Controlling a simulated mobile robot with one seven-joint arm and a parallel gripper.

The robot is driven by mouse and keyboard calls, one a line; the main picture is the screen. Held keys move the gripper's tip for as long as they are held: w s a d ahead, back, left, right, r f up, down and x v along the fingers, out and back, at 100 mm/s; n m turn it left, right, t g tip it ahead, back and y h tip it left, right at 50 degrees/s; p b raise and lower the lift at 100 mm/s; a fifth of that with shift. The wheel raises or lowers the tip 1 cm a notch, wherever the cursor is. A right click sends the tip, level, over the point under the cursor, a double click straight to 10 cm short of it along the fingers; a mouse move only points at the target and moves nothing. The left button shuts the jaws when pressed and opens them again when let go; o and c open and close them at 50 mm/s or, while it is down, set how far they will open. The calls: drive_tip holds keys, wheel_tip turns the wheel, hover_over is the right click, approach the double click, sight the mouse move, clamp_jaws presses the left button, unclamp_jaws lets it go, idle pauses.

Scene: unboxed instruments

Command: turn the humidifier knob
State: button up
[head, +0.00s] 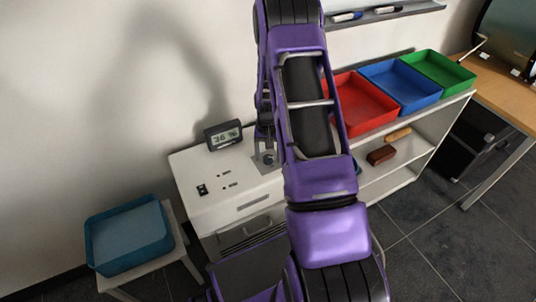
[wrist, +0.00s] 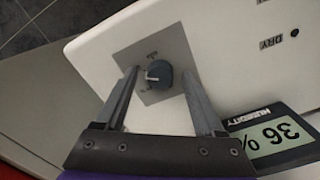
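The humidifier is a white cabinet (head: 215,187) left of my arm in the head view; its white top (wrist: 235,50) fills much of the wrist view. A dark blue-grey round knob (wrist: 159,74) with a pale pointer mark sits on a square grey plate (wrist: 178,47). My gripper (wrist: 160,74) is open, with one finger on each side of the knob and a visible gap to each.
A "DRY" label with a dark dot (wrist: 295,33) is on the top. A blue tray (head: 128,234) stands on a stool at left. Red (head: 361,104), blue (head: 402,86) and green (head: 438,72) trays sit on a white shelf at right. A wooden desk (head: 505,93) is at far right.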

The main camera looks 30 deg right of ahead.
sight(268, 157)
wheel_tip(268, 157, up, 17)
drive_tip(key=p, duration=0.2)
drive_tip(key=shift+r+p, duration=0.2)
drive_tip(key=shift+p, duration=0.15)
idle(0.5)
